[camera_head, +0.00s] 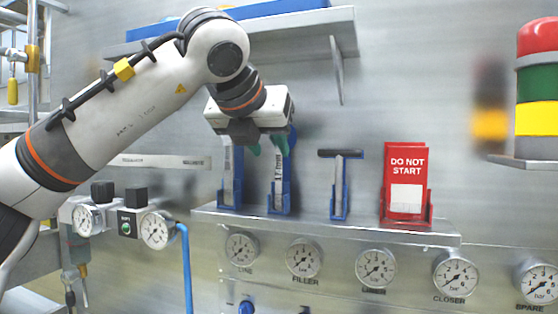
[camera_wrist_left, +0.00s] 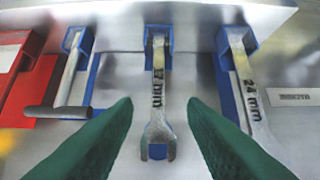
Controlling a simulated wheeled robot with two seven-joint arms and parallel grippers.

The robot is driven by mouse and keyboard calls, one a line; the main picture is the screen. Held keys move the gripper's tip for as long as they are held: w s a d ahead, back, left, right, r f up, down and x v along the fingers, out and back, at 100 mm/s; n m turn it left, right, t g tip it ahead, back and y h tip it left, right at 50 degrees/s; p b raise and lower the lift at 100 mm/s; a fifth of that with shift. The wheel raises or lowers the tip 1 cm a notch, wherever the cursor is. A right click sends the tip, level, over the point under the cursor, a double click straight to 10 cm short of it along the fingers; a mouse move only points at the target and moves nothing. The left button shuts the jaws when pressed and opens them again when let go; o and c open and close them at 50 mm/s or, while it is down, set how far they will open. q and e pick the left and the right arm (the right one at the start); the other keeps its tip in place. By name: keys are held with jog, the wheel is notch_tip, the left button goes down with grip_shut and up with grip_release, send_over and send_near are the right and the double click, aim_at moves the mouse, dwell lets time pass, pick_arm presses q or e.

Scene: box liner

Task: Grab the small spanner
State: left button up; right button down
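The small spanner (camera_head: 278,172) stands upright in a blue holder on the metal ledge. In the left wrist view this spanner (camera_wrist_left: 157,95) is marked 17 mm and lies in the middle, its open jaw towards the bottom. My left gripper (camera_head: 267,147) is over its upper end in the head view and partly hides it. In the wrist view my left gripper's green fingers (camera_wrist_left: 162,125) are apart, one to each side of the spanner, with no visible contact. A larger spanner (camera_head: 228,175) stands to its left; it shows marked 24 mm in the wrist view (camera_wrist_left: 247,85). My right gripper is not in view.
A T-handled tool (camera_head: 339,180) in a blue holder and a red DO NOT START sign (camera_head: 406,165) stand to the right on the ledge (camera_head: 365,228). A shelf (camera_head: 315,25) sticks out above. Several gauges (camera_head: 305,257) are below. A signal tower (camera_head: 538,85) is far right.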

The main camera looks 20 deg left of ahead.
aim_at(278, 159)
pick_arm(q)
jog(key=p+x, duration=0.1)
jog(key=x, duration=0.2)
jog(key=shift+w+d, duration=0.1)
jog(key=shift+w, duration=0.2)
jog(key=shift+w+f, duration=0.35)
jog(key=shift+s, duration=0.1)
grip_shut()
jog(key=shift+r, duration=0.1)
